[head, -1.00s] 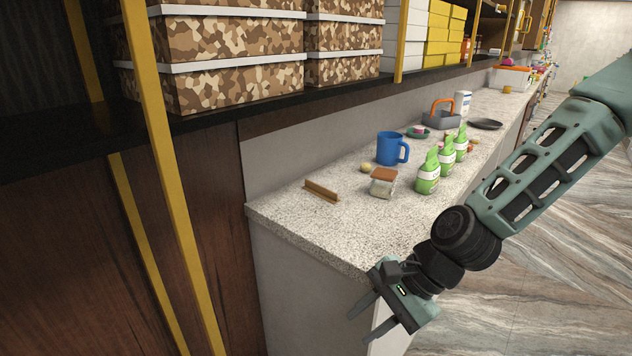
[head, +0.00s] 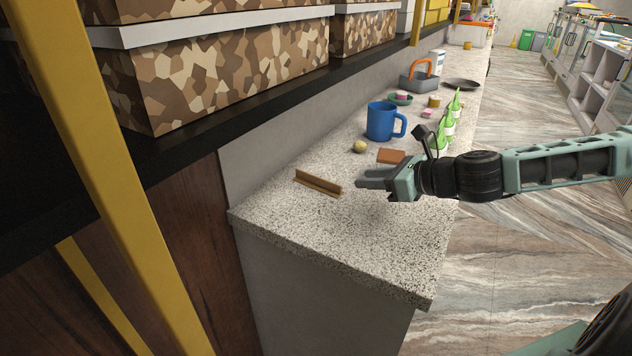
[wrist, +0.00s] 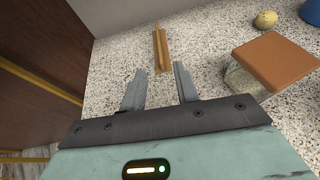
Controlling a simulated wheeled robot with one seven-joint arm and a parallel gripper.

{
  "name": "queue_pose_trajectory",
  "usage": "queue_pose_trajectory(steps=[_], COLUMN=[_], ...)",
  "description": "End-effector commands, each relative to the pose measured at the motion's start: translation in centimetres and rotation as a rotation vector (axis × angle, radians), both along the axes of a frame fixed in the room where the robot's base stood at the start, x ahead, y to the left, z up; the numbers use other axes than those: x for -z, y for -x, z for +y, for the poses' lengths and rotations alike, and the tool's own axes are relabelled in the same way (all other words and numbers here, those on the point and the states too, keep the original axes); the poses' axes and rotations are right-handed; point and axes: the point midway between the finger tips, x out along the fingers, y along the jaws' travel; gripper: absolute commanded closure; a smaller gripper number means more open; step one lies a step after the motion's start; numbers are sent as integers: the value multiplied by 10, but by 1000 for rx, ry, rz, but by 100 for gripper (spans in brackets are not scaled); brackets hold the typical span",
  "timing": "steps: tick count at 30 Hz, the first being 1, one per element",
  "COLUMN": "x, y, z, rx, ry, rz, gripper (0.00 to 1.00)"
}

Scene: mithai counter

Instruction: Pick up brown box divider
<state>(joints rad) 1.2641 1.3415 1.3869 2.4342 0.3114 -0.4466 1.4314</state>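The brown box divider (head: 318,184) is a thin strip with a raised rib, lying on the speckled counter (head: 330,236) near its front left end. My gripper (head: 362,178) is just to the right of the divider, low over the counter, with nothing between its fingers. In the wrist view the divider (wrist: 161,48) lies straight ahead of the fingertips. Its near end is close to the gap between the two fingers (wrist: 160,78), which are spread apart. I cannot tell the exact height of the fingers above the counter.
A jar with a brown lid (wrist: 277,62) stands close to the right of my gripper. A small yellowish ball (head: 359,147), a blue mug (head: 385,121) and green bottles (head: 445,127) are farther back. A yellow post (head: 110,180) and shelf boxes (head: 225,70) are at left. The counter's near end is clear.

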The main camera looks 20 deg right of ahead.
Motion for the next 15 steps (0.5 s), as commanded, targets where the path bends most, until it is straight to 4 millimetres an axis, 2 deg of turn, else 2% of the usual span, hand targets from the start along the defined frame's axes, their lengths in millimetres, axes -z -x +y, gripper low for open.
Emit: queue_pose_trajectory(steps=[1,9,15], x=[4,24,30], y=[-8,-44,-56], z=[9,38,46], rx=[-5,-4,-1], ry=[-1,-1,1], rz=[1,2,0], gripper=[69,69,69])
